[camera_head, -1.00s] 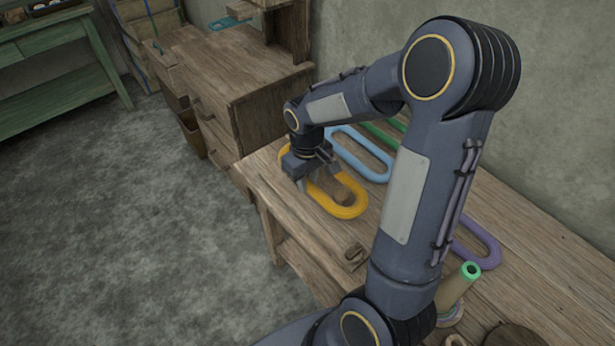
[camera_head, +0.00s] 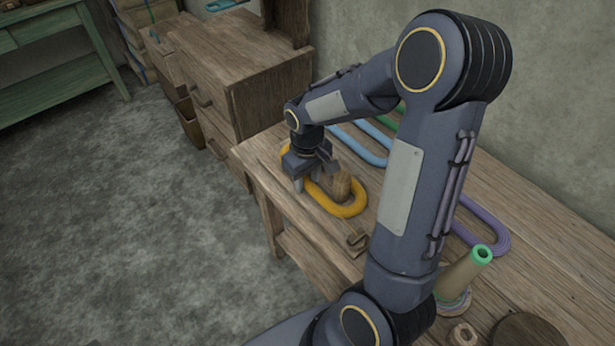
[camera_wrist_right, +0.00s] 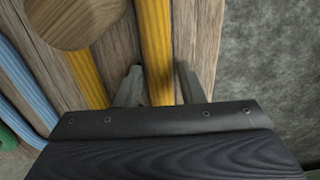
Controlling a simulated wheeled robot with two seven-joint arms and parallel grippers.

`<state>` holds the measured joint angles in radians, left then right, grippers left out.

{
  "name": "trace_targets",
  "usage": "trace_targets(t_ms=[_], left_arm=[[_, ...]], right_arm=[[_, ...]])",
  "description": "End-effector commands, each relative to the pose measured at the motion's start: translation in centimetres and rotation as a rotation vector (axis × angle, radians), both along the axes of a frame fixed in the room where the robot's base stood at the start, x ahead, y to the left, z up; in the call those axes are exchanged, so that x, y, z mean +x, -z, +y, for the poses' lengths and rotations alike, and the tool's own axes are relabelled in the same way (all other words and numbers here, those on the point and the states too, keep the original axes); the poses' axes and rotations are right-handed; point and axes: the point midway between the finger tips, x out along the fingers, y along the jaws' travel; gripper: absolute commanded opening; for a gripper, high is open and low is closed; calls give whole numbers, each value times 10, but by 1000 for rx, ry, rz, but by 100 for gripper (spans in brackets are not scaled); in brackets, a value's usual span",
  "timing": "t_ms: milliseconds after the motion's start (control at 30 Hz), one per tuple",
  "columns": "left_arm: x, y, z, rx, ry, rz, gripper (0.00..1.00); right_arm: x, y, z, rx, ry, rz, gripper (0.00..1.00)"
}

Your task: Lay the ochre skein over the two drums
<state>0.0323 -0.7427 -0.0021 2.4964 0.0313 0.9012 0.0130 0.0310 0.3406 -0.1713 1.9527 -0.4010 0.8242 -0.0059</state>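The ochre skein (camera_head: 345,208) lies as a long loop on the wooden bench. My right gripper (camera_head: 312,183) is down at the skein's far left part and hides some of it. In the right wrist view, its two fingers (camera_wrist_right: 156,86) stand apart on either side of one strand of the ochre skein (camera_wrist_right: 154,35). Gaps show between strand and fingers, so the gripper looks open. The skein's other strand (camera_wrist_right: 88,78) runs to the left. My left gripper is not in view. I cannot make out the two drums.
A rounded wooden piece (camera_head: 341,184) stands by the skein's loop, close to the gripper. Blue (camera_head: 365,147), green and purple (camera_head: 487,228) skeins lie on the bench (camera_head: 315,232). A green-topped cone (camera_head: 466,275) stands nearer. A drawer cabinet (camera_head: 235,75) is beyond.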

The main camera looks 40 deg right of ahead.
Motion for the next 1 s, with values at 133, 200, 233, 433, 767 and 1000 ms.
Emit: trace_targets(t_ms=[133, 200, 233, 433, 767, 1000], left_arm=[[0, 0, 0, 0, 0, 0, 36], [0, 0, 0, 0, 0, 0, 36], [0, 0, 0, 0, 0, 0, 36], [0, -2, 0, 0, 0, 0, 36], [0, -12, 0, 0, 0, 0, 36], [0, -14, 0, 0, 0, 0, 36]], right_arm=[[0, 0, 0, 0, 0, 0, 46], [0, 0, 0, 0, 0, 0, 46], [0, 0, 0, 0, 0, 0, 46], [1, -8, 0, 0, 0, -3, 46], [1, -62, 0, -1, 0, -4, 46], [0, -78, 1, 0, 0, -1, 46]])
